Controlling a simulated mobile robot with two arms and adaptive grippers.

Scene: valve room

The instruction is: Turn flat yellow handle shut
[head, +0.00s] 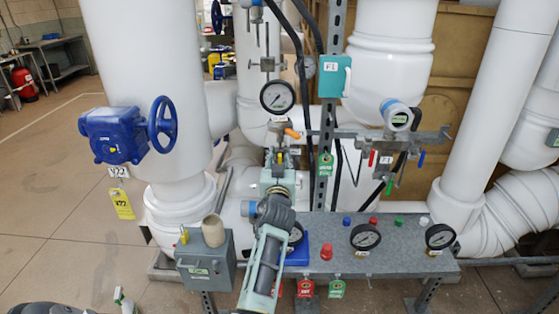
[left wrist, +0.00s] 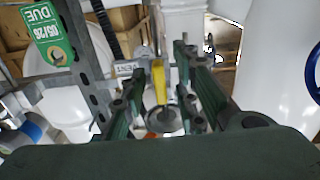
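The flat yellow handle (left wrist: 158,80) stands out in the left wrist view, roughly upright in the picture, above a round metal fitting (left wrist: 163,120). My left gripper (left wrist: 164,88) has its fingers apart, one on each side of the handle; I cannot tell whether either touches it. In the head view my left gripper (head: 280,172) reaches up the middle to the pipework below a gauge, and only a small bit of the yellow handle (head: 281,157) shows there. The rest is hidden by the gripper. My right gripper is not in view.
An orange lever (head: 292,134) and a pressure gauge (head: 277,96) are just above. A grey upright post (head: 326,150) stands close right. A grey bench (head: 400,262) with gauges lies below right, a grey box (head: 206,262) below left. A blue valve (head: 115,135) is left.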

